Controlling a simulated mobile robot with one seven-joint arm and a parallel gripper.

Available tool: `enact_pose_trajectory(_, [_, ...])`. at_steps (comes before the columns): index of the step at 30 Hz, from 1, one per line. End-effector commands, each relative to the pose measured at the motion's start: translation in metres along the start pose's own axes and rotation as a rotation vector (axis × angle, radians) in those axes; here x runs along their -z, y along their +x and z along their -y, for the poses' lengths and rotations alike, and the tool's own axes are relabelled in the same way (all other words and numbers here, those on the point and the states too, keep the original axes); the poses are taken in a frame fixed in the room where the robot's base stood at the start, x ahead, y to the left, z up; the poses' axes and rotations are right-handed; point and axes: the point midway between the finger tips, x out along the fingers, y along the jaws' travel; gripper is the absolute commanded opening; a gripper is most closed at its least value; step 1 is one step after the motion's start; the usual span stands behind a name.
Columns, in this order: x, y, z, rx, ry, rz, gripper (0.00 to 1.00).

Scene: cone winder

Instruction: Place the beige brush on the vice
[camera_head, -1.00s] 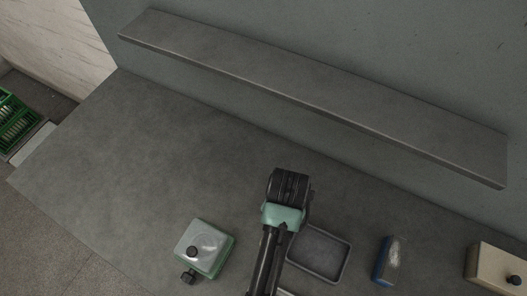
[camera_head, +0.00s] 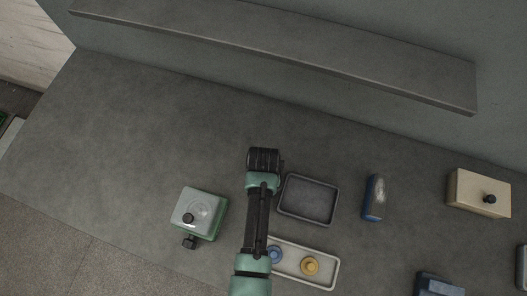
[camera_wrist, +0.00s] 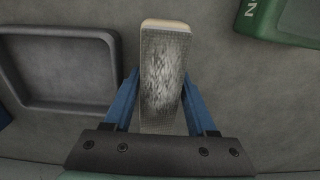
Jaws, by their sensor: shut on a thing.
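The beige brush (camera_wrist: 163,65), with a pale end and grey bristles facing the camera, stands between the blue fingers of my gripper (camera_wrist: 160,92) in the wrist view. My gripper is shut on it. In the head view the end of my arm hides the fingers and the brush, just left of the dark grey tray (camera_head: 283,205). A dark blue metal thing (camera_head: 440,286), perhaps the vice, is cut off by the bottom edge at the right of the head view.
A green box with a knob (camera_head: 199,212) stands left of my arm. A pale tray (camera_head: 292,268) holds blue and yellow pieces. A blue brush (camera_head: 374,198) and a beige box (camera_head: 466,196) stand to the right. A shelf (camera_head: 300,48) runs along the back wall. The left worktop is clear.

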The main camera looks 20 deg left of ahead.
Motion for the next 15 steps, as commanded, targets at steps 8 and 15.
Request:
enact_pose_trajectory(8, [0.0004,0.0033,0.0,0.0,0.0,-0.001,0.0])
enact_pose_trajectory(15, [0.0002,0.0026,0.0,0.0,0.0,0.0,0.87])
